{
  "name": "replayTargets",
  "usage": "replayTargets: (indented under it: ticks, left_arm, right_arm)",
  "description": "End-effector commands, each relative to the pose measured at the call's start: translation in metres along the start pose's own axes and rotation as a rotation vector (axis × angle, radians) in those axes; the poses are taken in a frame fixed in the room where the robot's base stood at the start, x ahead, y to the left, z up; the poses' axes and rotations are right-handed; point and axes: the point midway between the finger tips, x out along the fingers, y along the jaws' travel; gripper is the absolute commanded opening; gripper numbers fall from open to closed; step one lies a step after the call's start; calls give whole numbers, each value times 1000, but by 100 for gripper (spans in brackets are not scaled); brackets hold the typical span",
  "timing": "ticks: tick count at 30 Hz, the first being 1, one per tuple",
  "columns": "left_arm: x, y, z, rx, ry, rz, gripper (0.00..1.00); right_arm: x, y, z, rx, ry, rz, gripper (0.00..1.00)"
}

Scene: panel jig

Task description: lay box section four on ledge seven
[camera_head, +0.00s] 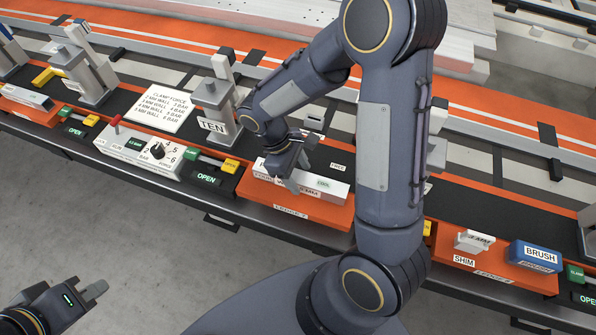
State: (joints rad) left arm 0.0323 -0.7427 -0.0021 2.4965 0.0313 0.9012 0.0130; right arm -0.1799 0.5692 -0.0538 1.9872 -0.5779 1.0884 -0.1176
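A pale box section (334,188) lies lengthwise along the orange ledge with the label "LEDGE 7" (325,215). It carries printed labels, partly covered by my gripper, so I cannot read a section number. My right gripper (293,182) is at the middle of the box section, pointing down, with a finger in front of its near side. The far finger is hidden, so I cannot tell whether it grips. My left gripper (95,292) is low at the bottom left, away from the bench, with nothing seen in it; its opening is unclear.
A clamp post marked "TEN" (212,126) stands behind the ledge. A control box with a knob (140,151) and a green "OPEN" display (206,179) are to the left. A shim (474,241) and a blue brush (535,256) lie on the right ledge. My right arm hides part of the bench.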

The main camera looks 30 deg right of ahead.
Motion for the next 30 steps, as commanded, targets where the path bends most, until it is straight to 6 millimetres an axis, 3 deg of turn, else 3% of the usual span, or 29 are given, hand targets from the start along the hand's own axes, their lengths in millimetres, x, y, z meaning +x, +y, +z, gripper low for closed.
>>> replayTargets:
  ticks: [11, 24, 30]
  left_arm:
    - [-2, 1, -1, 0, 0, 0, 0]
    - [-2, 1, -1, 0, 0, 0, 0]
    - [-2, 1, -1, 0, 0, 0, 0]
  right_arm:
    - [-11, 0, 1, 0, 3, 2, 58]
    - [-98, 0, 0, -1, 5, 2, 58]
    - [-120, 0, 2, 1, 3, 0, 58]
